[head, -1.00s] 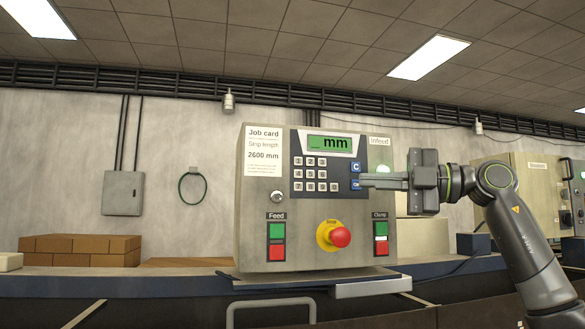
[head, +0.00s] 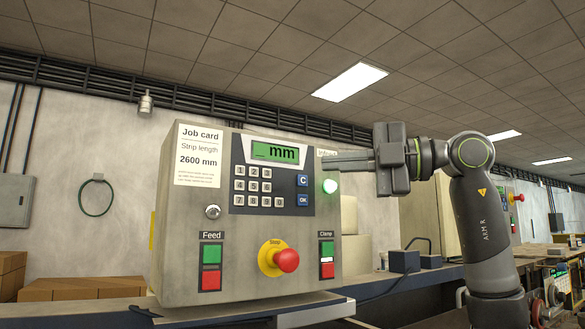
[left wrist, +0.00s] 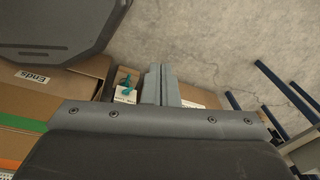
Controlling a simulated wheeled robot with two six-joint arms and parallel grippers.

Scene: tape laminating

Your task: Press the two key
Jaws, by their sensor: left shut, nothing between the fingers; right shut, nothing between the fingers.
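The control box (head: 225,260) stands on the bench in the head view. Its keypad (head: 260,186) is in the upper middle, and the two key (head: 254,172) is in the top row, centre. The display (head: 275,152) above shows a blank mark and "mm". My right gripper (head: 335,164) is shut and empty, pointing left at the box's upper right edge, right of the C key (head: 303,180) and apart from the two key. My left gripper shows in the left wrist view (left wrist: 160,85), shut and empty, over cardboard boxes; it is not in the head view.
The job card (head: 200,157) reads strip length 2600 mm. A red stop knob (head: 286,260) sticks out below the keypad. Feed buttons (head: 211,267) and clamp buttons (head: 327,258) flank it. Cardboard boxes (left wrist: 60,90) lie under the left gripper.

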